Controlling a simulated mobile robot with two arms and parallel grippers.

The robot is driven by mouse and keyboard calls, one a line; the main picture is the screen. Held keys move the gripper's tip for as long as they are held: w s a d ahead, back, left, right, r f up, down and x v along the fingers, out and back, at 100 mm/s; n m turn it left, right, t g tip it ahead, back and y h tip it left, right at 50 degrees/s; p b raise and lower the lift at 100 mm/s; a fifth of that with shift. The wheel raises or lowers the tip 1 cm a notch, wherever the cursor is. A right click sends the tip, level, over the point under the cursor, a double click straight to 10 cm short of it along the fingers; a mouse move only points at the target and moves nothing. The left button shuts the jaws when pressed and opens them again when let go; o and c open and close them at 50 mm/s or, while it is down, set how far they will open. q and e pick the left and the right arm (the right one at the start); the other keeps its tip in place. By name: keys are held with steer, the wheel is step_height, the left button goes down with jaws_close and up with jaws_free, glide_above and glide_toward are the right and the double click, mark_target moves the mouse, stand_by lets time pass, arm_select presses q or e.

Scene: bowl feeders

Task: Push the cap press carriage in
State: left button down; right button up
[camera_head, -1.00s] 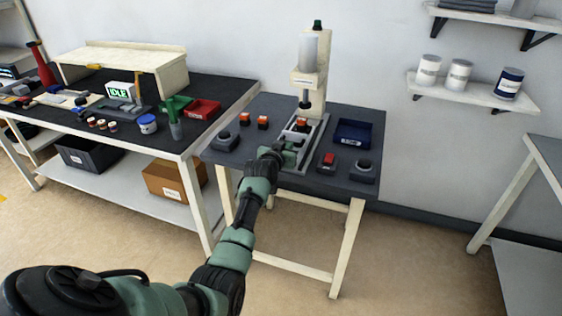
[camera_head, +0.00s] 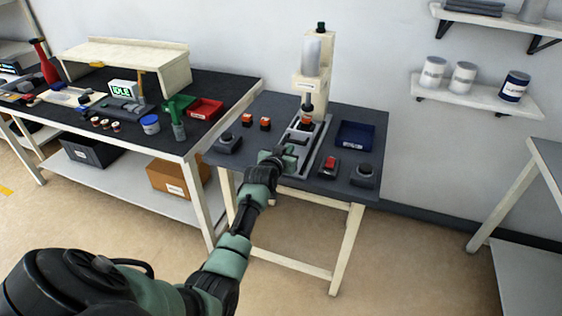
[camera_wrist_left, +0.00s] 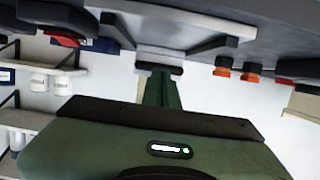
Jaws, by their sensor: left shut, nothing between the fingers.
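The cap press (camera_head: 312,65) stands at the back of the small dark table. Its carriage (camera_head: 299,138) sits on a pale rail base (camera_head: 317,146), with an orange-topped piece (camera_head: 306,121) at its back end, right below the press ram (camera_head: 307,103). My left gripper (camera_head: 281,158) is shut and empty at the front end of the rails. It is in front of the carriage and looks apart from it. The wrist view shows the table edge from low down, and the carriage is hard to make out there. My right gripper is not in view.
A red button box (camera_head: 329,165) and a dark round control (camera_head: 364,174) stand right of the rails. A blue tray (camera_head: 355,135) is behind them. Orange-topped pieces (camera_head: 265,124) and another dark control (camera_head: 227,143) are on the left. A long workbench (camera_head: 213,84) adjoins at left.

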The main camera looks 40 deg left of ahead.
arm_select(q)
steer(key=p+v, duration=0.7)
steer(key=v, duration=0.1)
steer(key=shift+s+f+p, duration=0.15)
steer(key=shift+s+p, duration=0.15)
steer(key=shift+s, duration=0.05)
steer(key=s+d+f+m+g+h, duration=0.15)
steer(key=s+d+f, duration=0.35)
steer(key=f, duration=0.5)
steer(key=s+d+f+g, duration=0.2)
steer(key=s+f+g, duration=0.1)
steer(key=s+f, duration=0.5)
steer(key=s+d+f+m+g+h, duration=0.15)
steer(key=s+d+f, duration=0.35)
steer(key=f, duration=0.6)
steer(key=s+d+f+g, duration=0.1)
steer(key=s+f, duration=0.4)
steer(key=s, duration=0.7)
steer(key=s+d+f+m+g, duration=0.1)
steer(key=s+f, duration=0.4)
steer(key=s, duration=0.7)
steer(key=s+d+f+m+g, duration=0.1)
steer(key=s+d+f+g, duration=0.2)
steer(key=s, duration=1)
step_height(320, 180, down, 2)
steer(key=shift+d+f+g+h, duration=0.2)
steer(key=shift+d+g+h, duration=0.1)
steer(key=shift+g, duration=0.8)
